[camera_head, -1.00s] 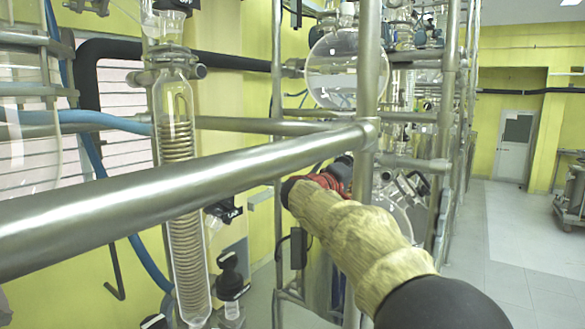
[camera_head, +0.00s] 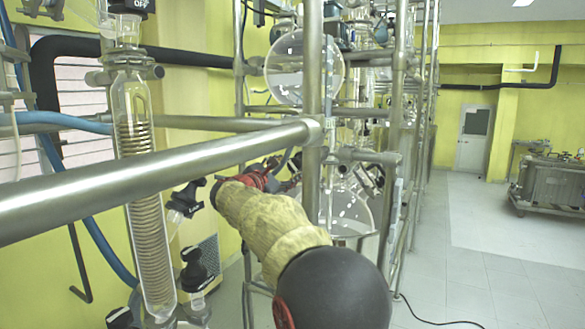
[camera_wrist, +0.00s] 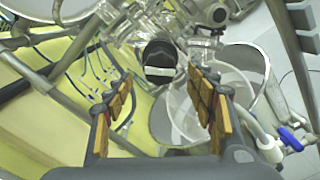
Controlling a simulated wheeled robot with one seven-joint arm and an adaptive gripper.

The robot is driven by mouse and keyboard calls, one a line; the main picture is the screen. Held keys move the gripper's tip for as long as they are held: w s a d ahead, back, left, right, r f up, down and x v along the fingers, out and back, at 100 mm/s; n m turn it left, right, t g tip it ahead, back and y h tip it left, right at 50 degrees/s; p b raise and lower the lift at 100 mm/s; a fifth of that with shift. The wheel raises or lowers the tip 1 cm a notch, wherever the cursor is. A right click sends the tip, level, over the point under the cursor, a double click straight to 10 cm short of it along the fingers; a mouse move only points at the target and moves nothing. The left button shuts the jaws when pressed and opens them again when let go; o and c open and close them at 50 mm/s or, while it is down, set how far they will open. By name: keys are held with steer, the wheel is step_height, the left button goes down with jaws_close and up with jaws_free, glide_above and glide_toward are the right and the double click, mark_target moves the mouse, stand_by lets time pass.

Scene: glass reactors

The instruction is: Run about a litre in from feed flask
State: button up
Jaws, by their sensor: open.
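Beyond the fingertips are a dark round cap-like part (camera_wrist: 160,54) and a clear round vessel (camera_wrist: 205,108). A blue valve handle (camera_wrist: 291,139) lies to the right. In the head view my arm hides most of the gripper.
A thick steel rail (camera_head: 150,175) crosses in front of my arm. A coiled glass condenser (camera_head: 145,190) stands at left, with black-capped fittings (camera_head: 194,270) beside it. Open floor (camera_head: 480,250) lies to the right, with a grey cabinet (camera_head: 550,183) and a dark cable.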

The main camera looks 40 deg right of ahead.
mark_target(292, 167)
steer(key=x, duration=0.5)
steer(key=shift+d, duration=0.1)
steer(key=c, duration=0.3)
steer(key=c, duration=0.8)
steer(key=shift+c, duration=0.4)
steer(key=shift+f+m+b, duration=0.15)
steer(key=shift+m+b, duration=0.15)
steer(key=shift+b, duration=0.35)
steer(key=m+b, duration=0.4)
steer(key=shift+f+m+b, duration=0.1)
steer(key=shift+m+b, duration=0.2)
steer(key=shift+b, duration=0.05)
steer(key=m+b, duration=0.4)
steer(key=m, duration=0.1)
steer(key=shift+w+m, duration=0.1)
steer(key=shift+m, duration=0.2)
steer(key=shift+b, duration=0.35)
